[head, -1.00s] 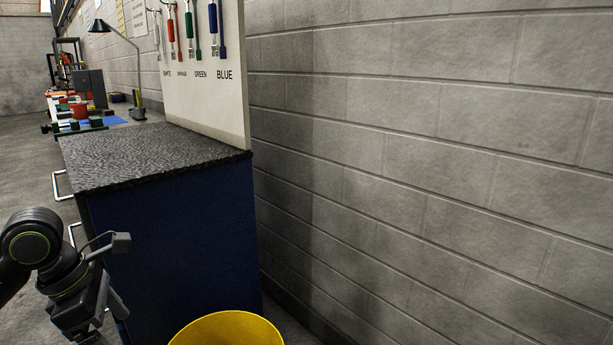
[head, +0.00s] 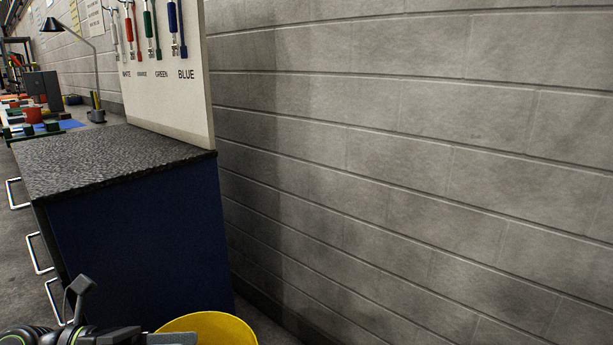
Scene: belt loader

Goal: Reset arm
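My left arm shows at the bottom left of the head view, in front of the blue cabinet's lower part and left of the yellow bin. Its gripper (head: 150,338) is cut by the bottom edge of the picture, so I cannot tell whether it is open or shut. My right arm and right gripper are not in view.
A blue cabinet (head: 140,240) with a dark speckled top (head: 110,158) stands at the left. A yellow bin (head: 212,325) stands at its foot. A white tool board (head: 165,95) holds several tools. A grey block wall (head: 420,150) fills the right.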

